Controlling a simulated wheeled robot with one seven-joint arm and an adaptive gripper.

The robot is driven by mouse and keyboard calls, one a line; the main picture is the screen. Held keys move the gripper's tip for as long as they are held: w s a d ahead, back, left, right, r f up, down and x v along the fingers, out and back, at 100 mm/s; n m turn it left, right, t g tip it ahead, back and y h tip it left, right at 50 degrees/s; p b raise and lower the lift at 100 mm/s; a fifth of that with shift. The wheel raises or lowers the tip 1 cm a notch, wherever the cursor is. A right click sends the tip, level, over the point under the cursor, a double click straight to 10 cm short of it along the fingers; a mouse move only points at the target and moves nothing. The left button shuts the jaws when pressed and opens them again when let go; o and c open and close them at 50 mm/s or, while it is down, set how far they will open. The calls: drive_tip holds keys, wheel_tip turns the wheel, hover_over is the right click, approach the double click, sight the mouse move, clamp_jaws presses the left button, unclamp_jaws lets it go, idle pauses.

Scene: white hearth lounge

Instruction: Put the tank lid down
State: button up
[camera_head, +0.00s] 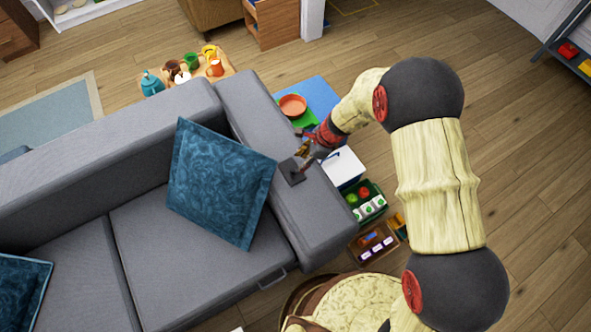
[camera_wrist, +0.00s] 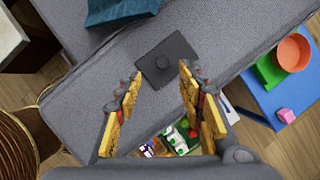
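The tank lid (camera_head: 291,171) is a dark grey square plate lying on the grey sofa's armrest (camera_head: 318,208). In the wrist view the lid (camera_wrist: 155,72) lies flat, with a small knob near its middle. My gripper (camera_head: 303,154) is right by the lid in the head view. In the wrist view my gripper (camera_wrist: 159,76) is open, its yellow fingers spread apart with nothing held between them. The fingertips point toward the lid; I cannot tell whether either touches it.
A teal cushion (camera_head: 221,184) leans on the sofa beside the armrest. Beyond the armrest are a blue table (camera_head: 318,91) with an orange bowl (camera_head: 292,105), a white box (camera_head: 344,168) and a green crate (camera_head: 379,209).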

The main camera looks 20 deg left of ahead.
sight(292, 170)
drive_tip(key=shift+b+x, duration=0.35)
drive_tip(key=shift+x, duration=0.8)
drive_tip(key=x, duration=0.2)
drive_tip(key=b+x, duration=0.1)
drive_tip(key=x, duration=0.2)
drive_tip(key=shift+w+a+f+b, duration=0.2)
drive_tip(key=shift+a+b, duration=0.15)
drive_tip(key=shift+b, duration=0.05)
drive_tip(key=shift+c, duration=1.1)
drive_tip(key=c, duration=0.7)
clamp_jaws()
